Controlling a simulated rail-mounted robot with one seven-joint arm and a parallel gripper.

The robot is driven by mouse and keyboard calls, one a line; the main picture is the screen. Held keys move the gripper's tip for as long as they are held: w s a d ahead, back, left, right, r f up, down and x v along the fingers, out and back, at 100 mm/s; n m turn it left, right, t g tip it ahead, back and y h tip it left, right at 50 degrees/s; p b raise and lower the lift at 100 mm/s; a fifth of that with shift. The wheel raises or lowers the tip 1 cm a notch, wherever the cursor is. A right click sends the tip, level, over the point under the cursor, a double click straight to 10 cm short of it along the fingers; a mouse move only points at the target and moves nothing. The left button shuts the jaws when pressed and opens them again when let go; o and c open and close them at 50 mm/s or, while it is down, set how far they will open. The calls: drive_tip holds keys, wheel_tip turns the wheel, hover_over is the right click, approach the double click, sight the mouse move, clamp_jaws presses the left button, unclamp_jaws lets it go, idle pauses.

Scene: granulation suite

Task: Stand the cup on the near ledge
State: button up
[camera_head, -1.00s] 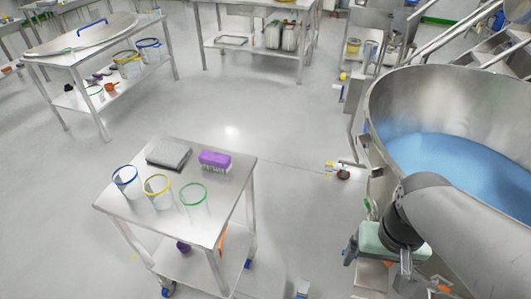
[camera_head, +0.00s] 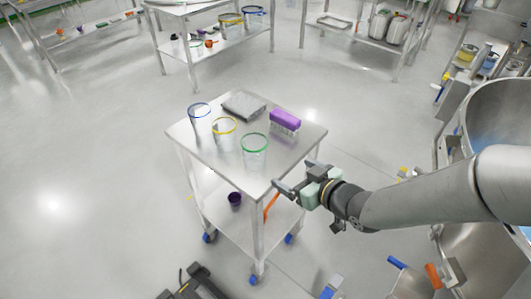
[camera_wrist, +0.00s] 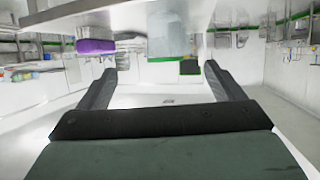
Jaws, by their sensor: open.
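Three clear cups stand upright on the steel cart's top: a blue-rimmed cup (camera_head: 200,117), a yellow-rimmed cup (camera_head: 224,131) and a green-rimmed cup (camera_head: 255,155). I cannot tell which one the task means, and no near ledge is clearly identifiable. My gripper (camera_head: 285,178) is open and empty at the cart top's right edge, to the right of the green-rimmed cup and apart from it. In the wrist view, which looks upside down, my gripper (camera_wrist: 158,72) is spread wide; a clear cup with a green rim (camera_wrist: 172,32) shows beyond the fingers.
A purple-topped block (camera_head: 285,119) and a grey tray (camera_head: 244,105) are at the back of the cart top (camera_head: 205,155). A dark purple cup (camera_head: 235,199) is on its lower shelf. A large steel bowl (camera_head: 490,105) stands right. Floor left of the cart is clear.

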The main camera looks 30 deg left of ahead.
sight(260, 156)
drive_tip(key=shift+y, duration=0.3)
drive_tip(key=x, duration=0.7)
drive_tip(key=b+x, duration=0.1)
drive_tip(key=x, duration=0.3)
drive_tip(key=shift+s+a+r, duration=0.2)
drive_tip(key=shift+s+a, duration=0.1)
drive_tip(key=shift+a, duration=0.3)
drive_tip(key=shift+w+p+x, duration=0.15)
drive_tip(key=shift+p+x, duration=0.05)
drive_tip(key=shift+x, duration=1.3)
drive_tip(key=shift+w+p+x, duration=0.15)
drive_tip(key=shift+p+x, duration=0.05)
drive_tip(key=shift+x, duration=1.35)
drive_tip(key=shift+r, duration=0.2)
drive_tip(key=shift+d, duration=0.1)
drive_tip(key=shift+c, duration=0.3)
drive_tip(key=c, duration=1.1)
drive_tip(key=shift+o, duration=0.2)
drive_tip(key=shift+r, duration=0.1)
